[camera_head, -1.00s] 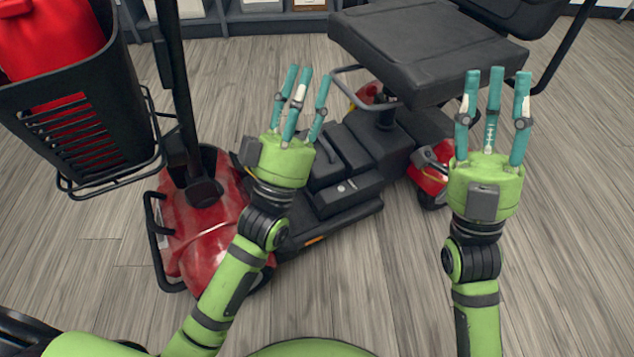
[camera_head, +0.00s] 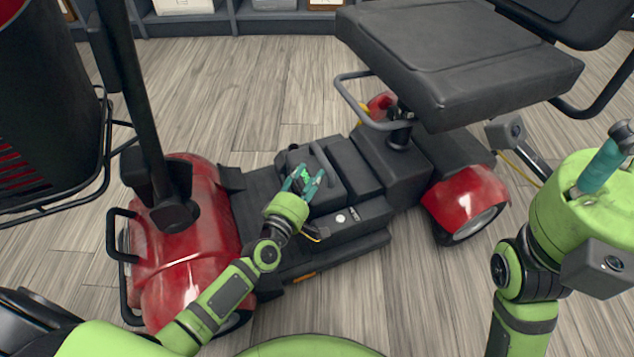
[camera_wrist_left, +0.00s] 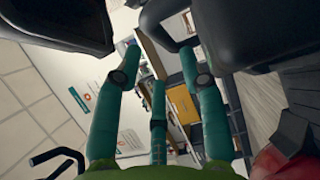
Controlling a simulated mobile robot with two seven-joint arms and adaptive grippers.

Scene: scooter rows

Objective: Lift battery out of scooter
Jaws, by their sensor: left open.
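The red and black scooter (camera_head: 187,255) stands in front of me. On its floor, between the front column and the seat, sits a black box-shaped battery with a raised handle (camera_head: 326,166). My left gripper (camera_head: 303,180) is open, with its teal fingers right at the battery's near left side, by the handle. I cannot tell whether they touch it. In the left wrist view my open fingers (camera_wrist_left: 160,75) have nothing visible between them, and dark parts lie close above. My right gripper (camera_head: 608,160) is at the right edge, its fingers mostly hidden or cut off.
The padded black seat (camera_head: 455,60) overhangs the rear of the scooter, right of the battery. The steering column (camera_head: 140,110) and black basket (camera_head: 45,120) stand on the left. Grey shelves (camera_head: 235,22) line the back. The wooden floor (camera_head: 380,310) in front is clear.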

